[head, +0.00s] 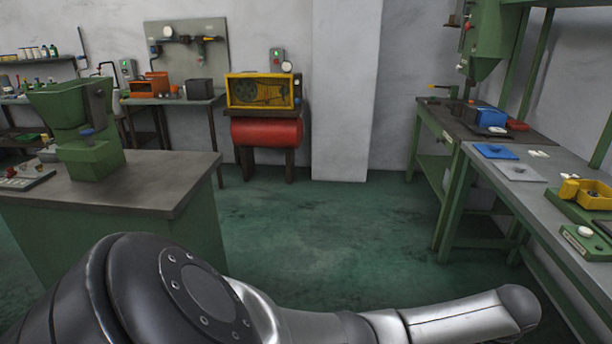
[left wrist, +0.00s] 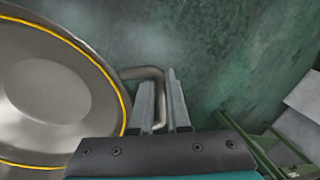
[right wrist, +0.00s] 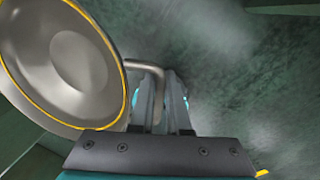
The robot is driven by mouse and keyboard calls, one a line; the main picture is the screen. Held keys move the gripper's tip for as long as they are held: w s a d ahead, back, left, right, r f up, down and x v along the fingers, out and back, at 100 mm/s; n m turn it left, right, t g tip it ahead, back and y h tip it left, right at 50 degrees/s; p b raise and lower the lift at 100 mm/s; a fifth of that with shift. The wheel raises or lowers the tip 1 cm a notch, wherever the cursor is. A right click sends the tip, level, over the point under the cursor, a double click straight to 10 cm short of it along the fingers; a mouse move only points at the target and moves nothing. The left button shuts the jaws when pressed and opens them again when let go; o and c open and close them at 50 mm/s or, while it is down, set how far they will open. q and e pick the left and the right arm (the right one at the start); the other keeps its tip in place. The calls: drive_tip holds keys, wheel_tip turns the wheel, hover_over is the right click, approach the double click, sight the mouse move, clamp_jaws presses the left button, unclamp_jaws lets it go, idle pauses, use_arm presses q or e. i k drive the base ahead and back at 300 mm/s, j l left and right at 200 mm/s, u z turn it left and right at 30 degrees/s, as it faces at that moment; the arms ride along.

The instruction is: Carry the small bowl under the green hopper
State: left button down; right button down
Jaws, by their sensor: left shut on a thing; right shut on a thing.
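The small bowl (left wrist: 55,90) is shiny metal with a yellow line around its rim. It fills the left side of the left wrist view and also shows in the right wrist view (right wrist: 75,60). My left gripper (left wrist: 160,90) is shut on a bent metal handle at the bowl's side. My right gripper (right wrist: 158,88) is shut on a similar handle. The head view shows neither bowl nor grippers. A green machine with a tapering hopper shape (head: 490,45) hangs at the upper right, above a bench. A green funnel-topped machine (head: 68,105) stands on the left table.
The left table (head: 140,180) has a dark top and green body. A long bench (head: 555,205) at right holds blue and grey plates and a yellow part. A red tank (head: 266,132) under a yellow machine stands at the back. Green floor (head: 320,220) between is clear.

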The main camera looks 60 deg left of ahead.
sight(166, 174)
drive_tip(key=u, duration=2.75)
drive_tip(key=i+l+u, duration=0.15)
drive_tip(key=u, duration=0.65)
drive_tip(key=i+l, duration=0.15)
drive_tip(key=l, duration=0.2)
drive_tip(key=i+l, duration=0.2)
drive_tip(key=l, duration=0.2)
drive_tip(key=i+l, duration=0.15)
drive_tip(key=l, duration=0.2)
drive_tip(key=i+l, duration=0.2)
drive_tip(key=l, duration=0.15)
drive_tip(key=i+l, duration=0.15)
drive_tip(key=l, duration=0.25)
